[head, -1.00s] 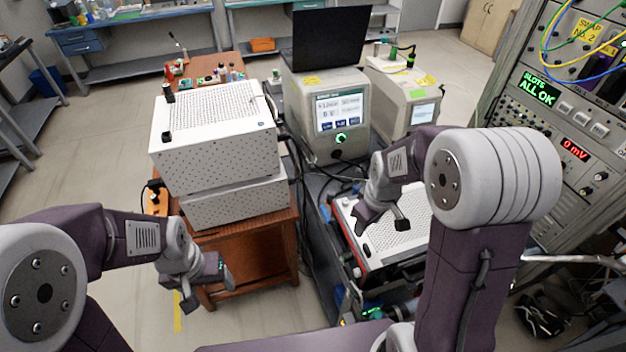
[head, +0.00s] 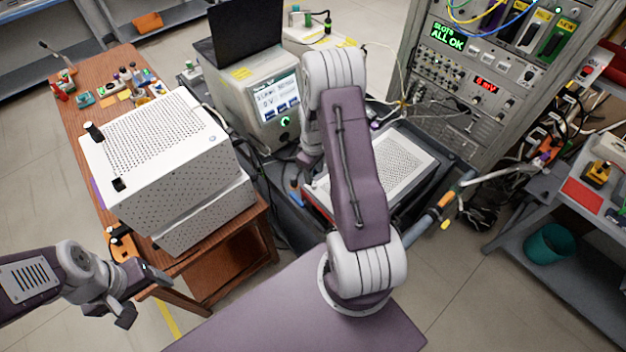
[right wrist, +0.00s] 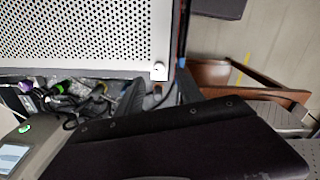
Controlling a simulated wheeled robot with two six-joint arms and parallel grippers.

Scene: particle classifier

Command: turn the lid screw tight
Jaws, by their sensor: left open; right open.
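A flat instrument with a white perforated lid (head: 397,170) lies right of centre in the head view, partly behind my right arm. A white perforated top (right wrist: 80,30) fills the upper left of the right wrist view. A small pale round knob (right wrist: 158,71), possibly the lid screw, sits at its corner; its tightness cannot be told. My right gripper (head: 308,168) is open at the instrument's left edge, its fingers partly hidden by my arm. I cannot tell whether it touches anything. My left gripper (head: 140,293) is open and empty, in front of the wooden table.
A large white perforated box (head: 185,165) with black knobs stands on the wooden table (head: 85,85). A grey instrument with a screen (head: 275,98) stands behind. A rack (head: 470,75) is at the back right, a shelf (head: 590,230) at the far right.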

